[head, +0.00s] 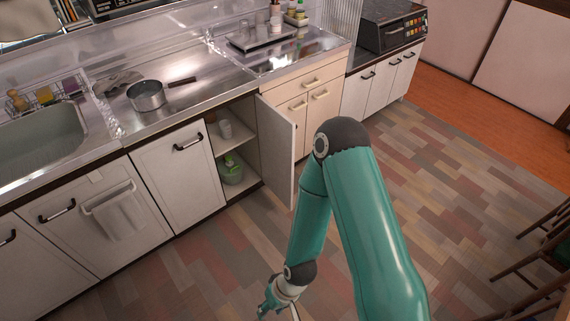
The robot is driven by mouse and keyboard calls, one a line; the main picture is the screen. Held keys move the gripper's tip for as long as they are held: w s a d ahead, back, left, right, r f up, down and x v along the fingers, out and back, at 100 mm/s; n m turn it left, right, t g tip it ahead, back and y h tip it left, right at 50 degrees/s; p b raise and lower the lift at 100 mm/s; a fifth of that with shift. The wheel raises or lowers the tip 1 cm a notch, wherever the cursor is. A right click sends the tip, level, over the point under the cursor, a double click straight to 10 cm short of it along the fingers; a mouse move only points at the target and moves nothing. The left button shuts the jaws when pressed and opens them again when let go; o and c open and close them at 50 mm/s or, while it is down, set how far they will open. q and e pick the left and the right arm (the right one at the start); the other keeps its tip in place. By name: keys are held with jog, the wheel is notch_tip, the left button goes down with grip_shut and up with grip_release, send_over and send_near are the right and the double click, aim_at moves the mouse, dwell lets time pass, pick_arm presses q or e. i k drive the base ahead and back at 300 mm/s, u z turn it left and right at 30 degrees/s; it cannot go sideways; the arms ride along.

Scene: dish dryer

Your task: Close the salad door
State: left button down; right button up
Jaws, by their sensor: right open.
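The white cabinet door (280,150) stands open, swung out into the room from the right side of its cabinet. My right gripper (277,310) is open at the bottom edge of the head view, over the floor. It is in front of the cabinet and apart from the door. Its fingertips are partly cut off by the frame. My left gripper is not in view.
A metal pot (147,96) with a dark handle sits on the counter (195,105) above. A towel (118,212) hangs on a cabinet front at left. Wooden chairs (535,270) stand at lower right. The floor (200,260) before the cabinet is clear.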

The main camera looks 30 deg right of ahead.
aim_at(277, 132)
jog(key=u, duration=0.85)
jog(key=i, duration=0.15)
jog(key=z, duration=3.1)
jog(key=i, duration=3.5)
jog(key=u, duration=1.35)
jog(key=i, duration=0.15)
jog(key=u, duration=2.1)
